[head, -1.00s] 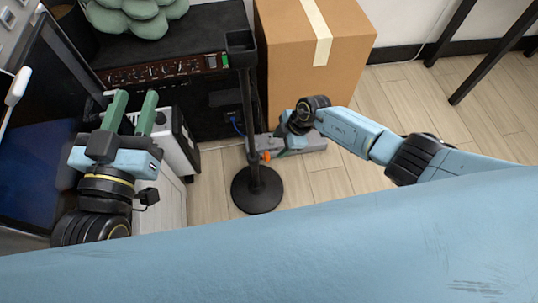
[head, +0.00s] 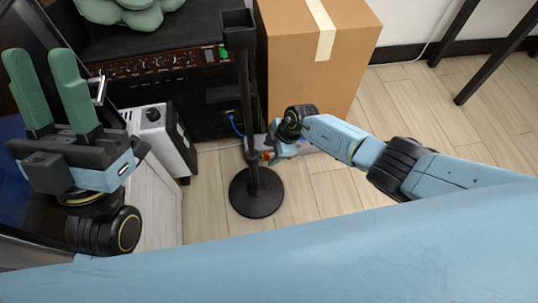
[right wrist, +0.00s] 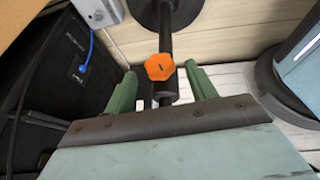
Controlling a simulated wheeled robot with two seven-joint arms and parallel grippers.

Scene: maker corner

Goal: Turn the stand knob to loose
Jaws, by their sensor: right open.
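The stand (head: 243,90) is a black upright post on a round base, with a square cup on top. Its orange knob (right wrist: 160,67) shows in the right wrist view, low on the post, and shows small in the head view (head: 265,156). My right gripper (right wrist: 161,72) is open, with one green finger on each side of the knob and gaps visible between. In the head view its fingers are mostly hidden behind my wrist. Whether the knob is tight or loose cannot be told. My left gripper (head: 40,55) is open and empty at the left, fingers up, away from the stand.
A black amplifier (head: 165,70) stands behind the stand, with a green plush (head: 125,10) on top. A cardboard box (head: 335,80) stands behind my right arm. A white-and-black unit (head: 160,135) is at left. Wooden floor (head: 330,195) is clear at right.

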